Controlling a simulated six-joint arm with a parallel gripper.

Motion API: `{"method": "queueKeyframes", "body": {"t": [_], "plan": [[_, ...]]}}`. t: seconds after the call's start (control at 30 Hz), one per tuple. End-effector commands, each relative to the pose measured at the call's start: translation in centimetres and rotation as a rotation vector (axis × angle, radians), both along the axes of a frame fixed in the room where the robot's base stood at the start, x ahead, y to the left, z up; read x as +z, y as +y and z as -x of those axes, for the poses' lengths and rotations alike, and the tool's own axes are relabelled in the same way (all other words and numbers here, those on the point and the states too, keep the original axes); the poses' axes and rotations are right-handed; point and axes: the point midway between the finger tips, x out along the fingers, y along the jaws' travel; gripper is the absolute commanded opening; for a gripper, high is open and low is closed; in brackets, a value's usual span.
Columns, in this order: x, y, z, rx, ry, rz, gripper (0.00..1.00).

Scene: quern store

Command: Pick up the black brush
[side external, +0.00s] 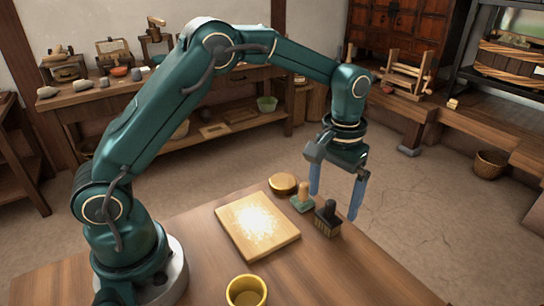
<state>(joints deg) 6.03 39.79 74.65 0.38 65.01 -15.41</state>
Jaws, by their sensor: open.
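The black brush (328,218) stands upright on the wooden table near its far right edge, with a dark knob handle on top and pale bristles below. My gripper (334,206) is open, its two blue fingers pointing down. In the picture the fingers appear on either side of the brush's handle. The left finger shows between the black brush and a green brush, and the right finger is right of the black brush. I cannot tell the exact height or depth of the fingertips relative to the brush. Nothing is seen held.
A green brush with a wooden handle (303,199) stands just left of the black brush. A round golden lid or tin (283,184) lies behind it. A board with pale powder (234,216) lies left, and a yellow cup (246,291) stands in front. The table (345,275) is clear at front right.

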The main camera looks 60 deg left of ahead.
Motion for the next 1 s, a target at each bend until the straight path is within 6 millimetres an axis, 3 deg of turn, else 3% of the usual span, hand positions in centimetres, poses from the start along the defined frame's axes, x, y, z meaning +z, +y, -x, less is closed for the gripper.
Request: {"method": "queueKeyframes", "body": {"t": [0.4,0.77,0.9,1.0], "plan": [[-4.8,0.0,0.3,-0.003,0.015,-0.001,1.0],[-5.4,0.0,0.2,-0.003,0.011,0.0,1.0],[-5.4,0.0,0.2,-0.003,0.011,0.0,0.46],[-5.4,0.0,0.2,-0.003,0.011,0.0,0.16]]}}
